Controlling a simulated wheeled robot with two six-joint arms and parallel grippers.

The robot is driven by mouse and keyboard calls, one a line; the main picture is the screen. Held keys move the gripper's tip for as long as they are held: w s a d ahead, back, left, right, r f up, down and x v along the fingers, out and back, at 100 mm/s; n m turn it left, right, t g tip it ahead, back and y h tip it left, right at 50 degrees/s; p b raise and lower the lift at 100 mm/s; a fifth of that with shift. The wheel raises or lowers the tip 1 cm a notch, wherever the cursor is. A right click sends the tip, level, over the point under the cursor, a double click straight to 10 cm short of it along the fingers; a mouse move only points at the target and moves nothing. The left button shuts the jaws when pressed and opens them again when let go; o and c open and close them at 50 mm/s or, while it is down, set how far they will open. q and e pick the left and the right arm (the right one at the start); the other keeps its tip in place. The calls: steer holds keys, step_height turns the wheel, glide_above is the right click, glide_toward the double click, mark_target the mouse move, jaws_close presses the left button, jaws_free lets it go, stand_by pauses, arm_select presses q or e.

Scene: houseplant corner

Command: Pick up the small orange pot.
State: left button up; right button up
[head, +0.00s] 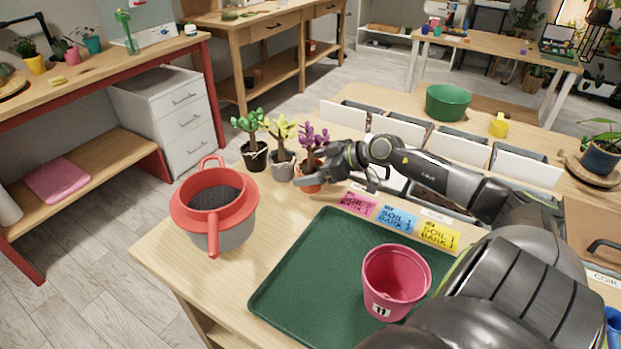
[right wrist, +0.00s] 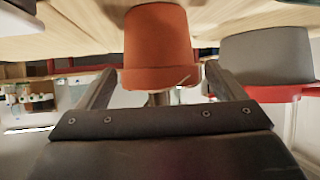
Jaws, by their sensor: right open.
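The small orange pot (head: 309,187) stands upright on the table and holds a purple-leaved plant (head: 312,140). It is at the right end of a row of three small potted plants. My right gripper (head: 306,177) is at the pot, coming from the right, and partly hides it. In the right wrist view, which is upside down, the orange pot (right wrist: 157,40) is centred, with its rim between the two open fingers. Gaps show between the rim and the fingers, so the pot is not gripped. My left gripper is not in view.
A grey pot (head: 282,170) and a black pot (head: 254,155) stand close left of it. A red sieve (head: 213,200) sits on a grey bucket nearby. A green tray (head: 290,285) with a pink pot (head: 393,283) is in front. Labelled bins (head: 450,150) stand behind my arm.

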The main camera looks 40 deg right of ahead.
mark_target(310, 153)
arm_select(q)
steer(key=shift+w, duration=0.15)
arm_select(e)
steer(key=shift+w+a+f, duration=0.1)
steer(key=shift+w, duration=0.05)
steer(key=c, duration=0.7)
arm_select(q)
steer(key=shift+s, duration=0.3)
arm_select(e)
steer(key=shift+c, duration=0.8)
step_height(310, 153, up, 9)
steer(key=shift+f+p, duration=0.2)
steer(key=shift+p, duration=0.2)
steer(key=shift+r, duration=0.4)
steer(key=shift+f+b, duration=0.2)
steer(key=shift+b, duration=0.1)
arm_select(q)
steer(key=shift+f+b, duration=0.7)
arm_select(e)
steer(key=shift+f, duration=1.8)
